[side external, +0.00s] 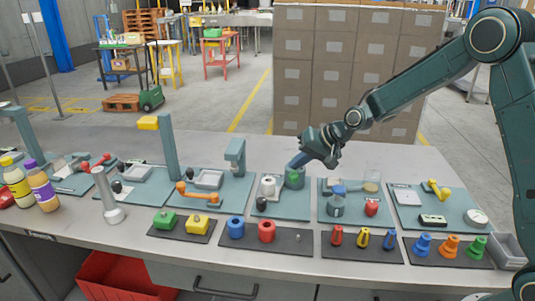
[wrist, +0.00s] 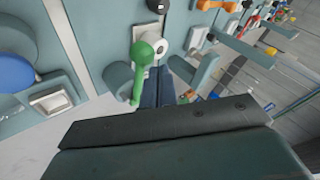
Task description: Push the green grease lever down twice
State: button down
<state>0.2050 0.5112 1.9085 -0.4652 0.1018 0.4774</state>
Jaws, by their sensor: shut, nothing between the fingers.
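The green grease lever (wrist: 139,68) has a round knob and a short arm in the wrist view. My gripper (wrist: 152,76) is shut and empty, with its dark blue fingertips just right of the lever's arm. I cannot tell whether they touch it. In the side view my gripper (side external: 292,164) points down and left, its fingertips at or just above the green part (side external: 294,179) on the middle teal panel. The lever's exact tilt is hard to tell there.
A white roll-like part (side external: 268,185) and a black knob (side external: 261,203) stand left of the green part. A teal post (side external: 235,157) rises further left. A blue-handled pot (side external: 336,204) is to the right. Red and blue rings lie on a dark mat (side external: 290,246) in front.

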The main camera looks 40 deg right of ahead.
jog(key=shift+s+a+f, duration=0.1)
jog(key=shift+f, duration=0.6)
jog(key=shift+s+a+f, duration=0.1)
jog(key=shift+f, duration=0.6)
dwell(2.4)
jog(key=shift+r, duration=0.25)
jog(key=shift+w+d+r, duration=0.15)
jog(key=shift+r, duration=0.65)
jog(key=shift+w+d+r, duration=0.1)
jog(key=shift+r, duration=0.65)
jog(key=shift+r, duration=0.1)
jog(key=r, duration=0.4)
jog(key=shift+w+d+r, duration=0.25)
jog(key=shift+r, duration=0.15)
dwell(0.4)
